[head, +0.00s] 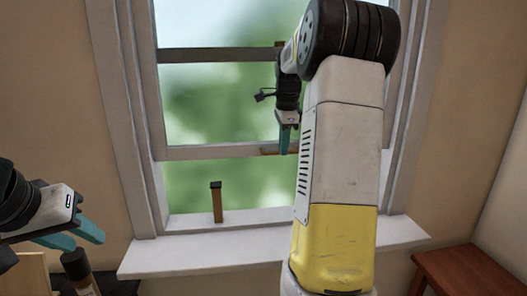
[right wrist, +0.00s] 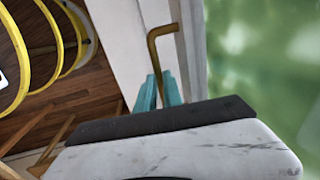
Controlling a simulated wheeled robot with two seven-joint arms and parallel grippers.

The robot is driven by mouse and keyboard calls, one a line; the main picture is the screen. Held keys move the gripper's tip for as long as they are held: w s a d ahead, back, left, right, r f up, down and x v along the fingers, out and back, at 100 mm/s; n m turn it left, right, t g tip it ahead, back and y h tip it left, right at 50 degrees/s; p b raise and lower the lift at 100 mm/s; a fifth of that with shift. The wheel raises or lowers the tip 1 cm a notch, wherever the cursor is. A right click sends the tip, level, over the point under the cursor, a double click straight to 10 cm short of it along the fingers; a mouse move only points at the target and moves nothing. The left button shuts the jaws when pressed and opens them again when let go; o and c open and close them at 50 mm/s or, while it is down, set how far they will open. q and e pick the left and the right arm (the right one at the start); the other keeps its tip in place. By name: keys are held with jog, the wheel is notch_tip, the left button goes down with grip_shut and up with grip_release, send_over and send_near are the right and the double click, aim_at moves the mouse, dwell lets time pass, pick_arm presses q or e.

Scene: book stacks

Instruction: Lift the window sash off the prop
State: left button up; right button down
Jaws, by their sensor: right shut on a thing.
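The window sash (head: 205,153) is raised, with its bottom rail level in the head view. The prop (head: 217,205), a short brown stick with a dark cap, stands upright on the sill. A visible gap separates its top from the rail. My right gripper (head: 285,142) is at the rail, right of the prop, shut on the sash's brass handle (head: 269,152). The bent handle (right wrist: 153,47) rises from between my teal fingers (right wrist: 158,92) in the right wrist view. My left gripper (head: 88,241) is at the lower left, open and empty, away from the window.
The white sill (head: 190,259) runs below the window and is bare around the prop. A reddish wooden table (head: 465,272) stands at lower right. A dark cylindrical object (head: 79,268) is below my left gripper. My right arm hides the window's right part.

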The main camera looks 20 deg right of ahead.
jog(key=c, duration=1.5)
grip_release()
jog(key=r, duration=0.2)
jog(key=s+r, duration=0.1)
jog(key=r, duration=0.4)
jog(key=shift+s+a+r, duration=0.15)
jog(key=shift+s+r, duration=0.05)
jog(key=shift+r, duration=0.1)
